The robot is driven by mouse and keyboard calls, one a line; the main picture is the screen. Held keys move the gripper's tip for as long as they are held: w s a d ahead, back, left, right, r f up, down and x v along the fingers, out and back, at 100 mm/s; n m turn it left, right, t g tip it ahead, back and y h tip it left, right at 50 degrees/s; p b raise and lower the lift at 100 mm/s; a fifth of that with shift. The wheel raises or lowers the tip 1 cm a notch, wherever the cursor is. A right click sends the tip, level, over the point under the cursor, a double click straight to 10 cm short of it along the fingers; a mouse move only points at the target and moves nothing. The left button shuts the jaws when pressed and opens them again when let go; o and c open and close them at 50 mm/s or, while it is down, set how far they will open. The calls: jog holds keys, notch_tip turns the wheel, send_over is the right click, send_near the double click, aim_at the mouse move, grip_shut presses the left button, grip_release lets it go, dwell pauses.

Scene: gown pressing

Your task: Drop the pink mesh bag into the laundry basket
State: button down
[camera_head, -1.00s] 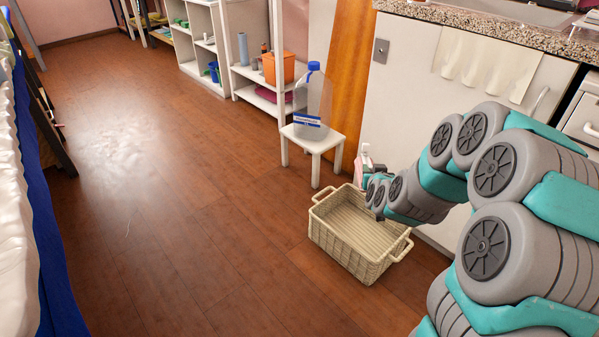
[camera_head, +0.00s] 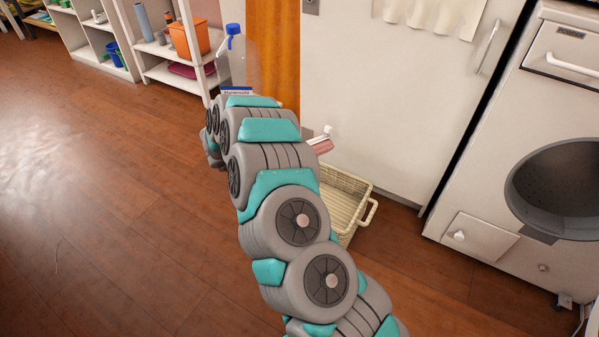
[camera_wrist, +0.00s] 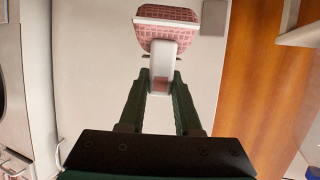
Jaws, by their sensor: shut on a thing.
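The pink mesh bag (camera_wrist: 168,30) has a checked weave and a white part, and my gripper (camera_wrist: 162,76) is shut on that white part in the wrist view. The bag is held beyond the fingertips. In the head view a small pink and white piece of the bag (camera_head: 320,147) shows beside my arm, just above the far left side of the laundry basket. My gripper is hidden behind the arm there. The cream woven laundry basket (camera_head: 371,211) stands on the floor, its left part hidden by my arm. Its visible inside looks empty.
A white cabinet (camera_head: 385,110) stands behind the basket, and a washing machine (camera_head: 530,110) with a round opening stands at right. A blue-capped bottle (camera_head: 234,62) and shelves (camera_head: 165,72) are behind. The wooden floor (camera_head: 110,230) at left is clear.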

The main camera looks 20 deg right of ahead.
jog(key=s+a+f+m+g, duration=0.1)
jog(key=s+f+m+g, duration=0.2)
jog(key=s+f+g, duration=0.1)
jog(key=shift+s+a+f+m+h+b, duration=0.15)
jog(key=shift+s+f+m+h+b, duration=0.2)
jog(key=shift+s+f, duration=0.75)
jog(key=shift+s+a+r, duration=0.1)
jog(key=shift+a+r, duration=0.05)
jog(key=c, duration=0.5)
grip_release()
jog(key=shift+v, duration=3.9)
